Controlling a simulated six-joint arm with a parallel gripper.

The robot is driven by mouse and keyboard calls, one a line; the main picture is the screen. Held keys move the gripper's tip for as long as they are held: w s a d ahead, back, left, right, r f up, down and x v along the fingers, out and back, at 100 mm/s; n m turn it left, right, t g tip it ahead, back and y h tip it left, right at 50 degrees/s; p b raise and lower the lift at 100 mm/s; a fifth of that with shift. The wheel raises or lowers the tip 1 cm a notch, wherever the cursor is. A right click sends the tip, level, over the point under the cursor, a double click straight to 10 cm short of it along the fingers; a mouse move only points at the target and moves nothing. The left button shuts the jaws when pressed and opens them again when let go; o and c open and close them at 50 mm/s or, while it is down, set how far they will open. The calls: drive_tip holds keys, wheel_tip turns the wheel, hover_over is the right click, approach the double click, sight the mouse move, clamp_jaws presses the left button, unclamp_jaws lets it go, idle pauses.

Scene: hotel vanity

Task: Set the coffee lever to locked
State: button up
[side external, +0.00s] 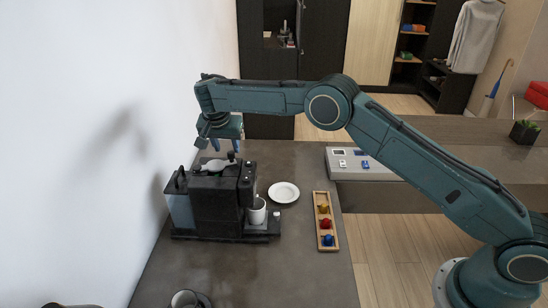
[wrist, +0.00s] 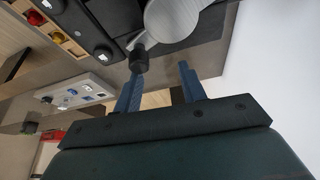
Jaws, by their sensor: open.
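The black coffee machine (side external: 216,205) stands on the counter by the white wall. Its lever (side external: 216,165) lies across the top, a broad silver-grey piece with a black knob toward the right. In the wrist view the lever (wrist: 175,17) is at the top, with its black knob (wrist: 138,58) close to the left fingertip. My gripper (side external: 227,146) is just above the machine's top near the knob. In the wrist view my gripper (wrist: 161,68) has its two blue fingers apart with nothing between them. I cannot tell whether a finger touches the knob.
A white cup (side external: 256,212) stands at the machine's front. A white plate (side external: 284,192) and a wooden tray (side external: 334,239) of coloured capsules lie to the right. A grey panel (side external: 345,171) with small items is farther right. Another cup (side external: 184,300) stands at the near edge.

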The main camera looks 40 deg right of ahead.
drive_tip(key=w+n+t+y, duration=0.1)
drive_tip(key=w+n, duration=0.2)
drive_tip(key=n, duration=0.1)
wheel_tip(320, 180, up, 13)
drive_tip(key=n+y, duration=0.1)
drive_tip(key=n, duration=0.3)
hover_over(219, 160)
drive_tip(key=s+d+r, duration=0.4)
drive_tip(key=s+r, duration=0.2)
drive_tip(key=s, duration=0.3)
drive_tip(key=s+d+r+t, duration=0.1)
drive_tip(key=s+d+r, duration=0.3)
drive_tip(key=s, duration=0.6)
drive_tip(key=shift+d+r+n+y, duration=0.25)
drive_tip(key=shift+r+n+y, duration=0.15)
drive_tip(key=shift+r, duration=0.95)
drive_tip(key=shift+s, duration=0.1)
